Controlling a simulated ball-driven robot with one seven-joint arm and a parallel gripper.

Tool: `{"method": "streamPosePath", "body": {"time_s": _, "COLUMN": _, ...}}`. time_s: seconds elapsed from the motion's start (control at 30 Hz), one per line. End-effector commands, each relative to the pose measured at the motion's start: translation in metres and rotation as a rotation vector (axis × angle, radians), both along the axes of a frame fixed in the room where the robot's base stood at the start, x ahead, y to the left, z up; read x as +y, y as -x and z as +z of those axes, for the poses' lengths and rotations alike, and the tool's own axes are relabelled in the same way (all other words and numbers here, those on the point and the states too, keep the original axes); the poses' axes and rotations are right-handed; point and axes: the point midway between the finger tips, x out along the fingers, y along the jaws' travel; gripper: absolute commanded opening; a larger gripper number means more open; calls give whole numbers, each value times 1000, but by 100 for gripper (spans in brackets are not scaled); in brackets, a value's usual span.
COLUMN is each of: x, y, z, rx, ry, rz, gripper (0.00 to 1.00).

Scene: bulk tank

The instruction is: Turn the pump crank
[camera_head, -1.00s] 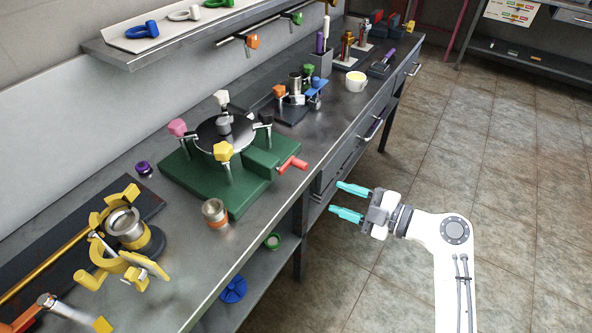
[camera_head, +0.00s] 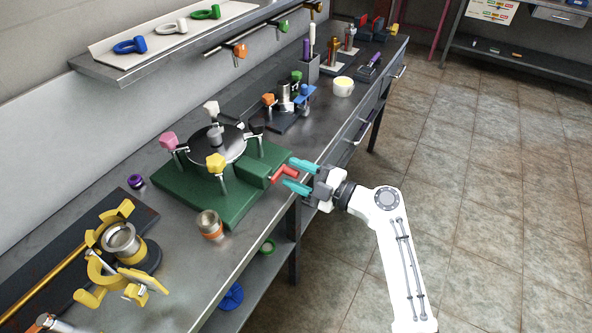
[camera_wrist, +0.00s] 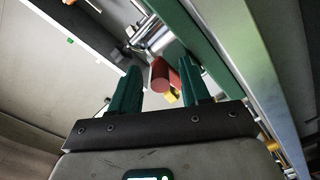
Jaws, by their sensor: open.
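The pump is a green base (camera_head: 232,200) with a round dark plate and several coloured knobs on top, standing on the metal bench. A red crank handle (camera_head: 284,174) sticks out from the right side of its green block. My gripper (camera_head: 296,176) is open at the bench's front edge, with its teal fingers on either side of the red handle in the head view. In the wrist view the red handle (camera_wrist: 163,76) shows between the open fingertips (camera_wrist: 163,85), nearer the right finger. I cannot tell whether a finger touches it.
A small metal cup with an orange band (camera_head: 209,226) stands in front of the pump. A yellow clamp device (camera_head: 122,245) is at the left, and a white mug (camera_head: 343,87) is farther along the bench. The floor (camera_head: 450,200) at the right is clear.

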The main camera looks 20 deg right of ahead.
Motion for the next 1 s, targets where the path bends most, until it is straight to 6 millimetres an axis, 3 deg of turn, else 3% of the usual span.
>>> {"method": "streamPosePath", "body": {"time_s": 0.33, "x": 3, "y": -4, "z": 0, "rx": 0, "ry": 0, "rz": 0, "gripper": 46}}
{"method": "streamPosePath", "body": {"time_s": 0.83, "x": 2, "y": -4, "z": 1, "rx": -1, "ry": 0, "rz": -1, "gripper": 0}}
{"method": "streamPosePath", "body": {"time_s": 1.0, "x": 3, "y": -4, "z": 0, "rx": -1, "ry": -2, "rz": 0, "gripper": 0}}
